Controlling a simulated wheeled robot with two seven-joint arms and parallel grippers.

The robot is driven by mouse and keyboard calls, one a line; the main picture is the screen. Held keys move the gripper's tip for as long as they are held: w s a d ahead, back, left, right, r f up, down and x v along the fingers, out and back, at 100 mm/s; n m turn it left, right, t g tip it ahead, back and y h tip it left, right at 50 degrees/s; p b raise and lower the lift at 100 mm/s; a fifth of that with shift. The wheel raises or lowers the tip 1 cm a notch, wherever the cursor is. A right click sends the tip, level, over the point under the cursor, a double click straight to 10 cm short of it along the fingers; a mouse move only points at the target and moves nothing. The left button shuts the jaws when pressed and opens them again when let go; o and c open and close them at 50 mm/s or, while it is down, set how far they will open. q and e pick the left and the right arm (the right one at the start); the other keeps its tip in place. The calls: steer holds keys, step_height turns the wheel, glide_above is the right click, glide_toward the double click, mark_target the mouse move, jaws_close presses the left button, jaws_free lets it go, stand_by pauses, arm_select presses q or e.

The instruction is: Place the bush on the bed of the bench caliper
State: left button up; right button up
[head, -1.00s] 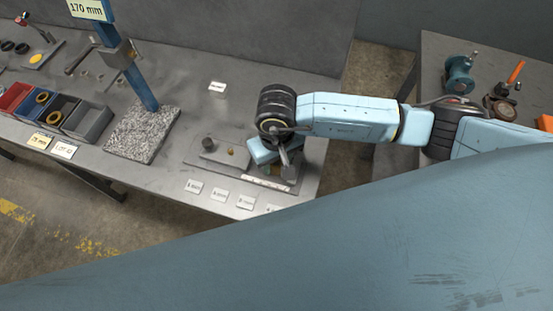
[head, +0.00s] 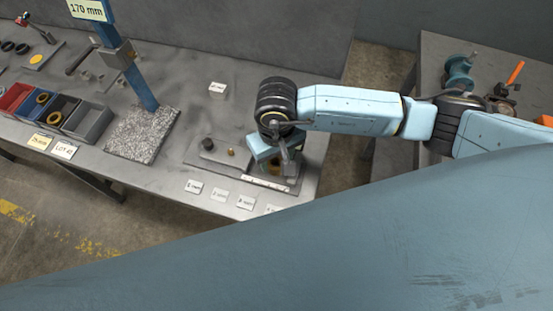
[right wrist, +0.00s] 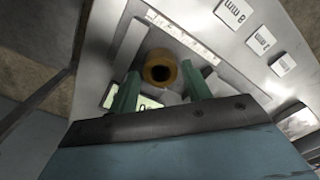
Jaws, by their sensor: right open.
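The brass-coloured bush (right wrist: 160,67) stands on the metal bed of the bench caliper (right wrist: 129,50), its dark bore facing the camera in the right wrist view. My right gripper (right wrist: 162,92) is open; its two green fingers are on either side of the bush's near edge, with a visible gap to it. The caliper's printed scale strip runs behind the bush, and a lit display (right wrist: 150,103) shows partly between the fingers. In the head view my right gripper (head: 277,168) is over the right end of the caliper, hiding much of it. My left gripper is not in view.
Small white size labels (head: 219,195) lie along the bench's front edge. A speckled granite block (head: 142,135) with a blue post stands left of the caliper. Red, blue and grey bins (head: 88,122) are farther left. A second table at right holds tools.

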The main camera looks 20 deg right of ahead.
mark_target(276, 163)
step_height(276, 163, up, 10)
stand_by(0.3)
